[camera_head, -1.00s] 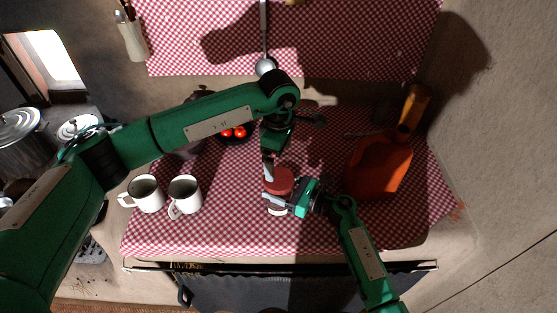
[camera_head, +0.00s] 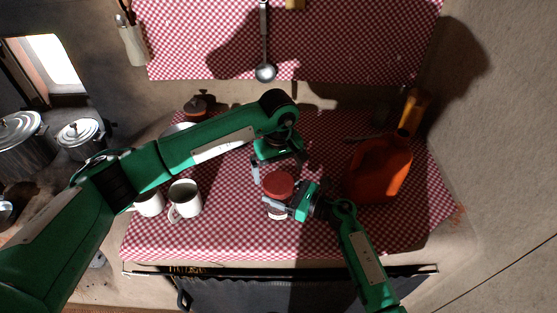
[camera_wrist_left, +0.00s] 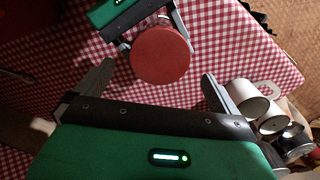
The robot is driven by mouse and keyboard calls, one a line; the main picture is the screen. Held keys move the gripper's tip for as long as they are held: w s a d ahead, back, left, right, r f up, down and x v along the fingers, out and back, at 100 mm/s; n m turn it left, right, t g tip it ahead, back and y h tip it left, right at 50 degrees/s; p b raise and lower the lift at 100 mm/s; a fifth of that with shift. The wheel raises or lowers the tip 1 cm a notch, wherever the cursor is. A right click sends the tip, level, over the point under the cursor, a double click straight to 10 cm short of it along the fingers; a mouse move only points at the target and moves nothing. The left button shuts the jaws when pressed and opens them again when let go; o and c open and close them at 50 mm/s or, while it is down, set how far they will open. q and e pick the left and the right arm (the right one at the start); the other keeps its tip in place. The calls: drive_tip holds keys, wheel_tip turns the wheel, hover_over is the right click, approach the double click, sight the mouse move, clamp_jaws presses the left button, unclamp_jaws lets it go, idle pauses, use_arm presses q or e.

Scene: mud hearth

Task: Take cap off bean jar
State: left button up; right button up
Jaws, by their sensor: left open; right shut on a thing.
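The bean jar (camera_head: 277,214) stands on the checked cloth near the middle of the table, with its red cap (camera_head: 278,185) on top. My right gripper (camera_head: 284,208) is shut on the jar's body below the cap. My left gripper (camera_head: 280,167) is open and empty, just behind the cap in the head view, its fingers spread apart. In the left wrist view the round red cap (camera_wrist_left: 160,55) lies beyond and between the open fingers of my left gripper (camera_wrist_left: 158,72), apart from them. The right gripper hides part of the jar.
Two white mugs (camera_head: 185,197) stand left of the jar, one partly behind my left arm. A large orange jug (camera_head: 380,168) stands to the right. A ladle (camera_head: 265,72) hangs at the back. Lidded pots (camera_head: 80,133) stand at far left. The cloth in front is clear.

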sight(279, 183)
use_arm(q)
drive_tip(key=shift+f, duration=2.25)
drive_tip(key=c, duration=1.1)
drive_tip(key=n, duration=1.2)
drive_tip(key=shift+n, duration=0.3)
drive_tip(key=n, duration=0.4)
drive_tip(key=shift+n, duration=0.3)
drive_tip(key=n, duration=0.3)
